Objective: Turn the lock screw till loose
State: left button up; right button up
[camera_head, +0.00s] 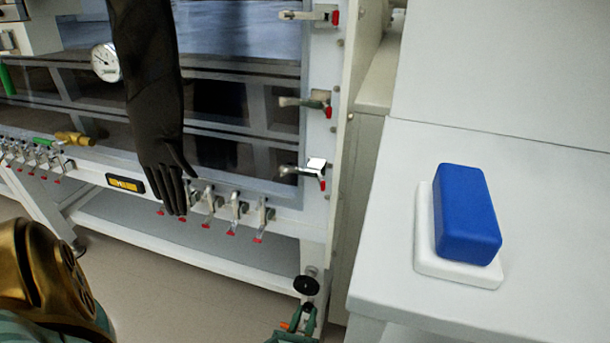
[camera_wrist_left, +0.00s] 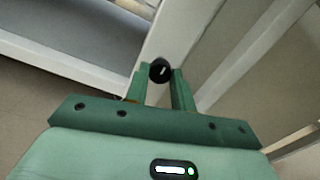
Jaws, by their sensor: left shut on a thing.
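The lock screw, a round black knob (camera_head: 306,285), is low on the white frame at the cabinet's right corner. In the left wrist view the knob (camera_wrist_left: 160,70) lies between my fingertips, with a small white mark on its face. My left gripper (camera_head: 304,310), green, comes up from the bottom edge of the head view and is shut on the knob; it also fills the lower part of the left wrist view (camera_wrist_left: 159,80). How far the screw has turned cannot be told. My right gripper is not in view.
A glovebox with toggle clamps (camera_head: 302,172) and a hanging black glove (camera_head: 152,110) stands behind. At right, a white table (camera_head: 390,220) holds a blue block (camera_head: 467,215) on a white base (camera_head: 425,245). A low shelf (camera_head: 190,248) runs left of the knob.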

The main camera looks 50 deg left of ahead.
pick_arm(q)
jog(key=shift+s+f, duration=0.2)
jog(key=shift+f, duration=0.05)
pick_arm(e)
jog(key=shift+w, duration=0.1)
pick_arm(q)
jog(key=o, duration=1)
jog(key=shift+w+r, duration=0.1)
jog(key=p+v, duration=0.1)
jog(key=v, duration=1.5)
jog(key=shift+p, duration=0.4)
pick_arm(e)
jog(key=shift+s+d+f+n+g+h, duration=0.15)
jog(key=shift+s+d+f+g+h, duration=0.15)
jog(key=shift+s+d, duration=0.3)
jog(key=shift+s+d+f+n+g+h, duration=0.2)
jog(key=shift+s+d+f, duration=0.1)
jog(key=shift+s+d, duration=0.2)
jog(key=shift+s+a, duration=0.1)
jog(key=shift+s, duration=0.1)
